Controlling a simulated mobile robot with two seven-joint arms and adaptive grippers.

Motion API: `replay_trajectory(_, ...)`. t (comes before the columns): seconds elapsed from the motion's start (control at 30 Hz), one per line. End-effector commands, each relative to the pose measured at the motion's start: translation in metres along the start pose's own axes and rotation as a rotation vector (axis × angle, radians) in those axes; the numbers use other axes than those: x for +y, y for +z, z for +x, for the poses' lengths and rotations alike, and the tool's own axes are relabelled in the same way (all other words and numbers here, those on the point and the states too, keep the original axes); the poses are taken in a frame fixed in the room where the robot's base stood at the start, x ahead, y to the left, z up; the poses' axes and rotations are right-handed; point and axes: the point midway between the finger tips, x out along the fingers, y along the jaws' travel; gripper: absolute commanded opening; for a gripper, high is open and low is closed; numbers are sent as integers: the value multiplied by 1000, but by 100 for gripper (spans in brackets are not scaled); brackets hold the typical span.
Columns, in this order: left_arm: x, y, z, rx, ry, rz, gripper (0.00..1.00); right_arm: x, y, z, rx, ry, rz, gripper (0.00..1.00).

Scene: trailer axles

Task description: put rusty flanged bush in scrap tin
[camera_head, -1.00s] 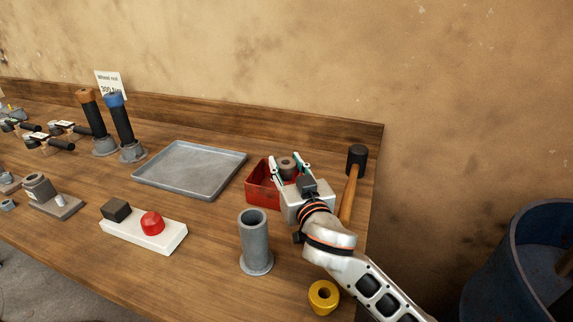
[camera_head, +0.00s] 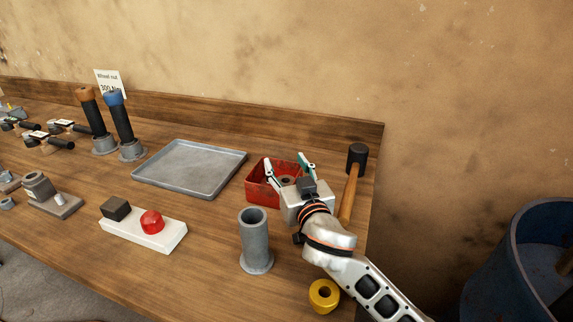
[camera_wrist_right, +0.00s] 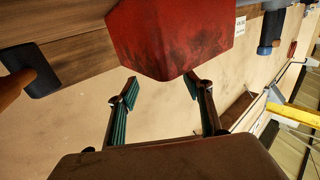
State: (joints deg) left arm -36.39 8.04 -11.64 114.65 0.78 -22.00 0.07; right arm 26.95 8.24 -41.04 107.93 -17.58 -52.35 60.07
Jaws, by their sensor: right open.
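The scrap tin is a red open box (camera_head: 258,185) near the back right of the bench in the head view, its rim and left wall showing. The rusty flanged bush (camera_head: 287,180) is brown with a dark hole and lies low inside the tin, partly hidden by my right gripper. My right gripper (camera_head: 290,167) is open and empty, its two fingers spread above the tin. In the right wrist view the open fingers (camera_wrist_right: 166,90) show with nothing between them, and the red tin (camera_wrist_right: 172,40) is just beyond. My left gripper is not in view.
A mallet (camera_head: 356,160) lies right of the tin. A grey flanged tube (camera_head: 254,240) stands in front, with a yellow bush (camera_head: 323,295) near the bench edge. A grey tray (camera_head: 165,180) is left of the tin. A white block with a red button (camera_head: 143,235) sits front left.

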Motion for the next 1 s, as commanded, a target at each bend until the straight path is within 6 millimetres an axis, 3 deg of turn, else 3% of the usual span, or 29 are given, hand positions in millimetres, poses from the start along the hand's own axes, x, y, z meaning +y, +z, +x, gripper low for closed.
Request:
replay_trajectory(0.07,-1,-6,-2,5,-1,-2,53,0,-6,-1,-6,-1,-6,50)
replay_trajectory(0.6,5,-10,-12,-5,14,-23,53,0,-8,-69,1,-1,1,50)
replay_trajectory(1.0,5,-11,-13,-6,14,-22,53,0,-8,-76,3,0,0,50)
